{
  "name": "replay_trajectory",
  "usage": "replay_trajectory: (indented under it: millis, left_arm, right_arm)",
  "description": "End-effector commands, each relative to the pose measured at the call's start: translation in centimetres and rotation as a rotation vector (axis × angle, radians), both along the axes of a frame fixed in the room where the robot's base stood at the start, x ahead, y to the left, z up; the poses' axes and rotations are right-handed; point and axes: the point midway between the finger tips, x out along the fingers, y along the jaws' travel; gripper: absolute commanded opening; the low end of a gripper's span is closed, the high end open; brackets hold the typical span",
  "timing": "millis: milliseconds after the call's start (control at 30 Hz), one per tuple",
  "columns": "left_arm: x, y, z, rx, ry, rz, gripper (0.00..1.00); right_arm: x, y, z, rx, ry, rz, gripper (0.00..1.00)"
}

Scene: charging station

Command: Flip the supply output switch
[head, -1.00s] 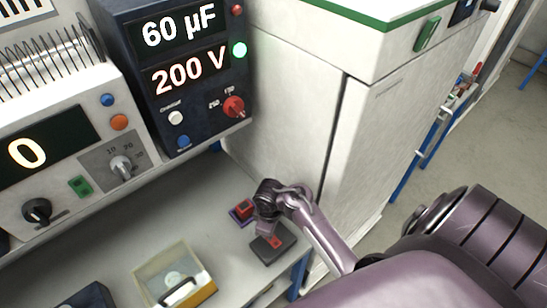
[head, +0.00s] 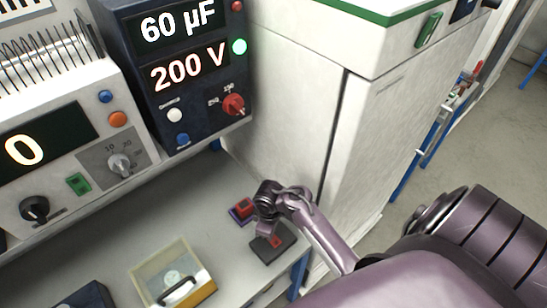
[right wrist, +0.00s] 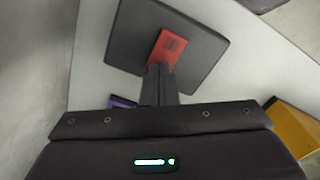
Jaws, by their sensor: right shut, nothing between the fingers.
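A dark grey plate (head: 272,246) with a red switch (head: 277,240) lies on the bench near its right end. In the right wrist view the red switch (right wrist: 167,46) stands out on the dark plate (right wrist: 205,40). My right gripper (head: 266,228) is shut and empty, pointing down over the plate. In the right wrist view its closed fingertips (right wrist: 160,70) are at the near end of the red switch and hide part of it; I cannot tell whether they touch. My left gripper is not in view.
A purple-based red block (head: 242,209) sits just behind the plate. A clear-topped yellow box (head: 205,292) stands to the left. The capacitor unit (head: 190,130) reads 60 µF and 200 V with a green light; a white supply (head: 65,160) reads 0. A white cabinet (head: 380,140) stands right.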

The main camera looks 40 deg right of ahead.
Motion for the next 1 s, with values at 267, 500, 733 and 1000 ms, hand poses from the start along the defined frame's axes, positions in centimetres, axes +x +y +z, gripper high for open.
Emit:
replay_trajectory:
  millis: [267, 500, 733, 1000]
  left_arm:
    - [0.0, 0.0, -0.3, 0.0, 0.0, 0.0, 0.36]
    - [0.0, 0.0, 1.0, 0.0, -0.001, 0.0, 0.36]
    - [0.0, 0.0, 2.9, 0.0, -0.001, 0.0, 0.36]
    - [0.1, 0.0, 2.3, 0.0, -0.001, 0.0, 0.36]
  right_arm:
    - [0.0, 0.0, -0.5, -0.001, 0.001, 0.0, 0.0]
    - [0.0, 0.0, 0.8, -0.001, 0.001, 0.0, 0.0]
    - [0.0, 0.0, 2.5, -0.001, 0.0, 0.0, 0.0]
    - [0.0, 0.0, 4.3, 0.001, -0.002, -0.002, 0.0]
